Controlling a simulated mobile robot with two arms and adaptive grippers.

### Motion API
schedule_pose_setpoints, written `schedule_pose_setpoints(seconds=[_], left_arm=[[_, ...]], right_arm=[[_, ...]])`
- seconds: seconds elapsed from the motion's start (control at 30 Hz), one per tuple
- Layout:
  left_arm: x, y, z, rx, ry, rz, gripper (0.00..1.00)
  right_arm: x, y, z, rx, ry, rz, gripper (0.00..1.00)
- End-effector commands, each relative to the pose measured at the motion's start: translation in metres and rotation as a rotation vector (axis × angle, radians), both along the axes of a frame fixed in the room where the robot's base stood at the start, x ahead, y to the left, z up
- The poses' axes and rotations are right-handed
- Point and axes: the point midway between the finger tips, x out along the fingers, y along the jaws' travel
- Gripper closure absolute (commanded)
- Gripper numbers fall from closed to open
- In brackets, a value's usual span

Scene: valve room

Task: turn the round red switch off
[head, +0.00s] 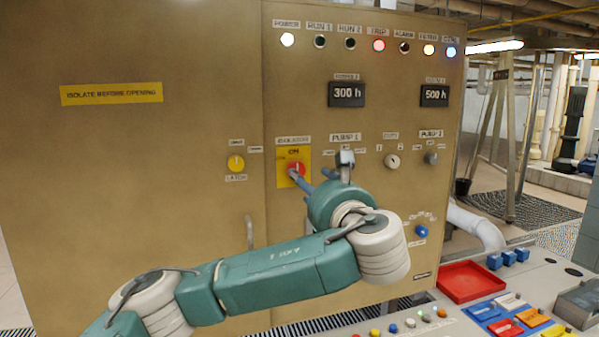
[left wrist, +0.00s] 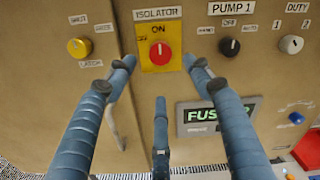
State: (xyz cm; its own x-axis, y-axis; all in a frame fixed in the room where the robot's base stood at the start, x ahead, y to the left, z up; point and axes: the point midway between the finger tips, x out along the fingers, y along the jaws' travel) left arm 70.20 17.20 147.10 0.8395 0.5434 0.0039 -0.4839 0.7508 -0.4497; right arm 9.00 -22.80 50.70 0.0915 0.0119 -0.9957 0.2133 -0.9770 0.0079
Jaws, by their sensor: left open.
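The round red switch (head: 295,167) sits on a yellow plate labelled ISOLATOR on the tan cabinet. In the left wrist view the red switch (left wrist: 161,53) is near the top middle, with the word ON above it and a small pale mark at its upper edge. My left gripper (head: 310,183) is open and empty in front of the plate. In the left wrist view its blue fingers (left wrist: 158,68) are spread, with two tips to either side of the switch and one below. I cannot tell whether any finger touches it.
A yellow knob (head: 236,163) is left of the switch. A dark PUMP 1 knob (left wrist: 229,46) and a pale DUTY knob (left wrist: 291,44) are to its right. A door handle (head: 249,232) is below left. A console with a red tray (head: 471,281) stands at lower right.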

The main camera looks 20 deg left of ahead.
Motion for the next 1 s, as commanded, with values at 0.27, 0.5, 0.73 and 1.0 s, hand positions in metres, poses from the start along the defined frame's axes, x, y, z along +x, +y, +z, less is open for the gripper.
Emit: schedule_pose_setpoints(seconds=[0.27,0.5,0.73,1.0], left_arm=[[0.044,0.029,0.005,-0.002,0.003,0.003,0.48],[0.073,0.047,0.002,-0.003,0.003,-0.001,0.48],[0.081,0.052,-0.001,-0.005,0.0,-0.003,0.48],[0.081,0.052,-0.002,-0.005,0.0,-0.003,0.64]], right_arm=[[0.0,-0.004,0.034,-0.004,0.0,0.001,0.6],[0.0,-0.007,0.05,-0.008,-0.001,0.0,0.6],[0.0,-0.009,0.052,-0.01,0.0,-0.001,0.6],[0.0,-0.009,0.052,-0.01,0.0,-0.001,0.6]])
